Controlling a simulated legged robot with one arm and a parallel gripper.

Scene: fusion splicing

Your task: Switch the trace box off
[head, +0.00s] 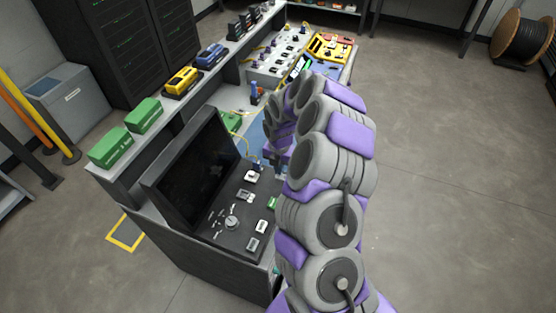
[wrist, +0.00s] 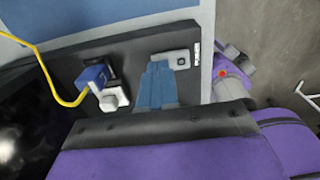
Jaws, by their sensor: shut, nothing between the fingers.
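The trace box is most likely the dark console with a sloped panel (head: 213,232) and a black screen (head: 190,170) in the head view. Its panel carries a round knob (head: 231,222) and several small pale modules. In the wrist view its dark panel (wrist: 105,52) fills the middle. A small grey switch-like module (wrist: 178,59) with a white label beside it sits near the panel's edge. My gripper (wrist: 159,68) is shut and empty, its blue fingertips beside or over this module; I cannot tell if they touch. The switch's position is unclear.
A blue plug (wrist: 94,75) with a yellow cable (wrist: 50,75) sits in a white socket left of my fingers. Green boxes (head: 110,147), a yellow device (head: 183,81) and a blue device (head: 211,56) line the back shelf. The floor at right is open.

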